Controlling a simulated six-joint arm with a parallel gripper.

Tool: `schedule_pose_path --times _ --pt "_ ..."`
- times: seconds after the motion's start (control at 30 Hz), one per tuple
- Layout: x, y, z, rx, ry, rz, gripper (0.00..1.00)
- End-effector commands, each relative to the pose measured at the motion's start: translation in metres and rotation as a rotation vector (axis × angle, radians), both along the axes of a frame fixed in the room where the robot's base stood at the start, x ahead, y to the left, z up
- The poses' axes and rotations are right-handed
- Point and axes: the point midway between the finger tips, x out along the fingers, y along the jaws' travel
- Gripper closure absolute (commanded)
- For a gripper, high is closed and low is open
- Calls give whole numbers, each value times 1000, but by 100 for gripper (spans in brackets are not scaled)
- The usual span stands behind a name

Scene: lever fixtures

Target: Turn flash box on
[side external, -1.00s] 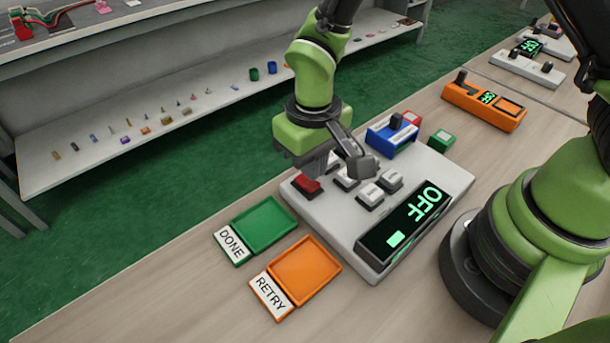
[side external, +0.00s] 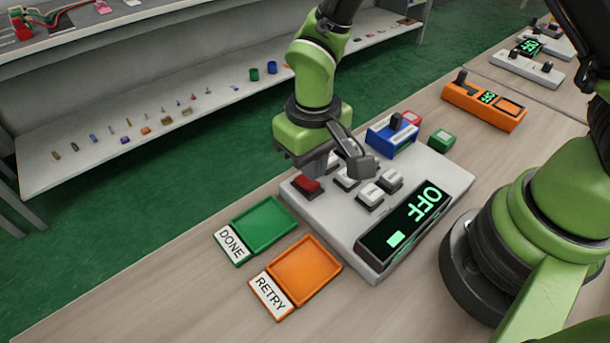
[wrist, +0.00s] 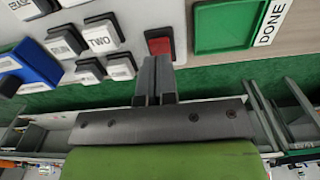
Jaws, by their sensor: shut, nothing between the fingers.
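A white box (side external: 442,172) on the bench has a black screen (side external: 405,222) that reads OFF in green, with a small lit green block. I cannot read a name on it. It carries a red button (side external: 307,184) at its left corner and several white keys (side external: 370,194). In the wrist view, the red button (wrist: 159,42) is just beyond the fingertips, and white keys (wrist: 100,38) are left of it. My gripper (wrist: 156,62) is shut and empty above the box by the red button. Contact with the button cannot be told.
A blue unit (side external: 393,134) with a dark lever stands at the box's back edge, near a green block (side external: 441,139). A green DONE tray (side external: 265,223) and an orange RETRY tray (side external: 305,270) lie in front. An orange device (side external: 484,106) is farther back.

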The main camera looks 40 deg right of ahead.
Motion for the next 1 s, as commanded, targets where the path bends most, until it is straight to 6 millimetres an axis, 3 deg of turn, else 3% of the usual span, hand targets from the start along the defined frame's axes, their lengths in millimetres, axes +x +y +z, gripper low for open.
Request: schedule_pose_path --times 1.0 --pt "0 0 -13 0 0 -1 100"
